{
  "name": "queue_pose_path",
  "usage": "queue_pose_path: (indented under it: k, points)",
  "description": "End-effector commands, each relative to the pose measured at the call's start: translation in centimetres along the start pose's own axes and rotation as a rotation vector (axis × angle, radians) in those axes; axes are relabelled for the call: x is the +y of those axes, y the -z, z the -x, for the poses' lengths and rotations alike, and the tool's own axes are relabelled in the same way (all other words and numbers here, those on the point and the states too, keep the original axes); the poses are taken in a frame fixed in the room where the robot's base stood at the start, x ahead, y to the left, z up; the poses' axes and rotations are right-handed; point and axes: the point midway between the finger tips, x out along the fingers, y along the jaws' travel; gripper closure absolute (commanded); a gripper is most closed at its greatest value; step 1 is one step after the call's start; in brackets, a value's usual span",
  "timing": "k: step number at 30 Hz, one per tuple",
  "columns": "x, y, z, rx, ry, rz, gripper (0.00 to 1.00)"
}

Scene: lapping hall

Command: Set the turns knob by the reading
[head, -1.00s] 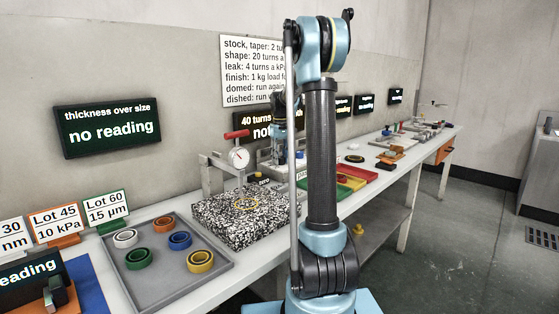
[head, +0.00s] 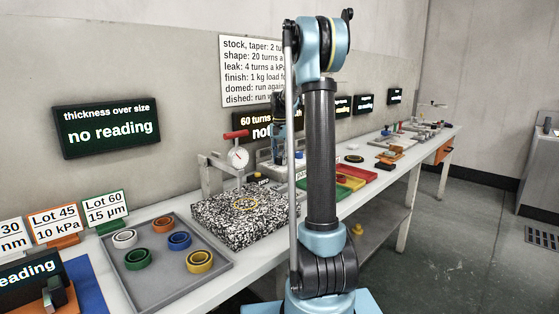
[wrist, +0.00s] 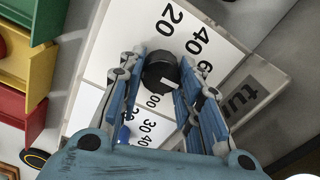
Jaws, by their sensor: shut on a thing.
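The turns knob (wrist: 158,76) is black with a white mark and sits on a white dial plate (wrist: 140,25) printed with 20, 40 and a partly hidden 60. My gripper (wrist: 161,62) is shut on the knob, one finger on each side. In the head view my arm hides the knob. The turns display (head: 256,122) behind my arm shows "60 turns"; its lower line is partly hidden. The wall sheet (head: 250,65) gives rules such as "shape: 20 turns", its right part covered. The thickness display (head: 110,130) shows "no reading".
A grey tray (head: 160,295) holds white, green, orange, blue and yellow rings. Red, yellow and green bins (wrist: 40,62) lie beside the dial plate.

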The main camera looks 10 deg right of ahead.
Motion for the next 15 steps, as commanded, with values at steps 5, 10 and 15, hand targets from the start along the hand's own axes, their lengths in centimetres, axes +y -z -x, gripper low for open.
queue_pose_path:
  k: [5, 10, 15]
  points:
    - [-0.10, 0.12, 0.05, 0.003, 0.003, -0.153, 0.92]
    - [-0.08, 0.11, 0.05, 0.002, 0.003, -0.276, 0.92]
    - [-0.07, 0.08, 0.05, 0.002, 0.004, -0.366, 0.92]
